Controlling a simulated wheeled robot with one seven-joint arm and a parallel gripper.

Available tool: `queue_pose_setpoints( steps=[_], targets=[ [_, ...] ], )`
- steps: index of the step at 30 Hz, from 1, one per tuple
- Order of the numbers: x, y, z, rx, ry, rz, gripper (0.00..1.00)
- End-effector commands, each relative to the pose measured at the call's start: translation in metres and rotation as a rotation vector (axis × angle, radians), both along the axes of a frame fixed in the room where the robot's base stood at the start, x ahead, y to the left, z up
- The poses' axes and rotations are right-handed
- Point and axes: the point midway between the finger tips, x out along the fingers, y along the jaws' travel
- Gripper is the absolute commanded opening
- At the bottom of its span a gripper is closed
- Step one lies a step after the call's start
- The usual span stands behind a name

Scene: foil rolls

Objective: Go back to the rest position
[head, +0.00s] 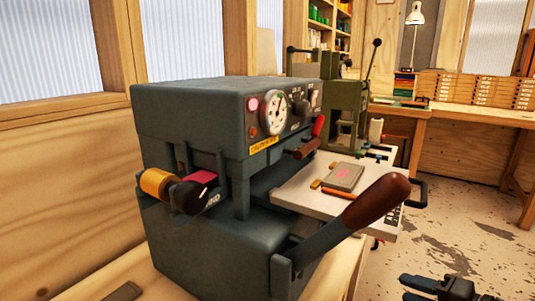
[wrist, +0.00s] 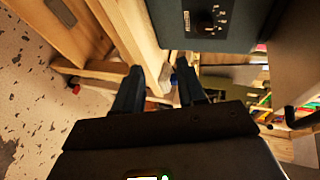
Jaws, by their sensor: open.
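My gripper (head: 436,286) shows at the lower right edge of the head view, low over the floor and apart from the machine. In the wrist view my gripper (wrist: 162,88) has its two dark fingers spread with nothing between them. The dark grey foil machine (head: 215,120) stands on the wooden bench at the left and centre of the head view. A gold foil roll (head: 155,182) sits on its left side, and a pink-red roll (head: 201,176) shows beside a black knob. Its lever with a brown wooden handle (head: 375,199) points up to the right.
A green press (head: 345,110) stands behind. A workbench with wooden drawers (head: 478,88) and a white lamp (head: 415,18) is at the back right. The speckled floor (head: 465,205) at the right is open.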

Motion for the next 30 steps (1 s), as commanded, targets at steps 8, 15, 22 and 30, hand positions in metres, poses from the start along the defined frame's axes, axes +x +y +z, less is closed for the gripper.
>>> queue_pose_setpoints(
  steps=[8, 15, 22, 30],
  targets=[
    [-0.082, 0.054, -0.086, -0.219, 0.031, -0.135, 0.40],
    [-0.170, 0.082, -0.115, -0.467, 0.012, -0.195, 0.40],
    [-0.256, 0.096, -0.105, -0.727, -0.050, -0.198, 0.40],
    [-0.346, 0.106, -0.050, -1.029, -0.194, -0.137, 0.40]
  ],
)
